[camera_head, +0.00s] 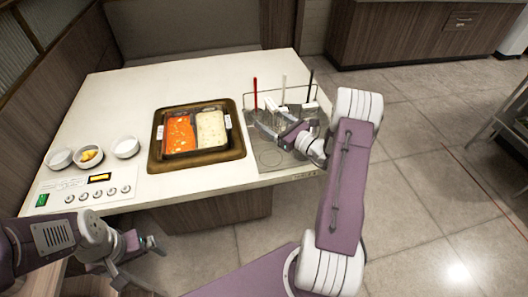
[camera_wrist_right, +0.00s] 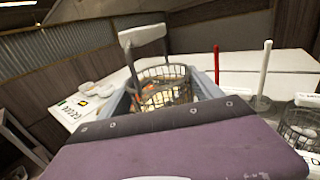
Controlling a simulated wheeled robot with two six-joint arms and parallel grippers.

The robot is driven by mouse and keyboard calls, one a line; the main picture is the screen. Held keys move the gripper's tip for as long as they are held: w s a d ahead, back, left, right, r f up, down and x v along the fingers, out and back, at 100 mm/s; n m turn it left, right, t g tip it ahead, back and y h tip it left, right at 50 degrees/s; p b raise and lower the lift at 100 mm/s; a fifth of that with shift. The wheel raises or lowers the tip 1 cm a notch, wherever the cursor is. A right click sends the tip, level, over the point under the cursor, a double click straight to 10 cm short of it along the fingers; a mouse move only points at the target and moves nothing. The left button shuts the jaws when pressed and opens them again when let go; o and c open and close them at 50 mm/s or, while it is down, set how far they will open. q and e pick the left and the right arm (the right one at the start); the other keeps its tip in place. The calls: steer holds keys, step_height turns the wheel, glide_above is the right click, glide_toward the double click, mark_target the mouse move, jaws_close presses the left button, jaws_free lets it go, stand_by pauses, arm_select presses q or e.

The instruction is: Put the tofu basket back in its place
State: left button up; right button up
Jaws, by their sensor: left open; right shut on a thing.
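A wire basket (camera_wrist_right: 165,90) with a pale handle (camera_wrist_right: 143,36) shows between the fingers of my right gripper (camera_wrist_right: 168,88) in the right wrist view. I take it as the tofu basket; its contents are not clear. In the head view my right gripper (camera_head: 284,128) is over the clear drip tray (camera_head: 272,160) at the table's right end, shut on the basket, which it largely hides. Red (camera_head: 255,92), white (camera_head: 284,88) and black (camera_head: 309,86) posts rise along the tray's back. My left gripper (camera_head: 146,244) is open and empty, off the table's front edge.
A two-part pot with red broth (camera_head: 179,134) and white broth (camera_head: 211,131) sits in a brown surround (camera_head: 196,159) left of the tray. Small bowls (camera_head: 126,147) and a control panel (camera_head: 95,190) are at left. Another wire basket (camera_wrist_right: 301,130) stands right of the white post.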

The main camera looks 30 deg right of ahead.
steer(key=r, duration=0.1)
steer(key=w+d+r+h, duration=0.1)
steer(key=shift+d+r+m, duration=0.15)
steer(key=shift+r+m, duration=0.2)
steer(key=shift+m, duration=0.05)
step_height(320, 180, down, 6)
steer(key=b, duration=0.4)
steer(key=shift+r, duration=0.25)
step_height(320, 180, down, 12)
steer(key=b, duration=1.1)
steer(key=shift+f, duration=0.25)
steer(key=shift+f+b, duration=0.3)
steer(key=shift+b, duration=0.1)
steer(key=o, duration=1.8)
steer(key=shift+f, duration=0.1)
steer(key=shift+r+p, duration=1.2)
steer(key=shift+r, duration=0.4)
steer(key=shift+r, duration=0.1)
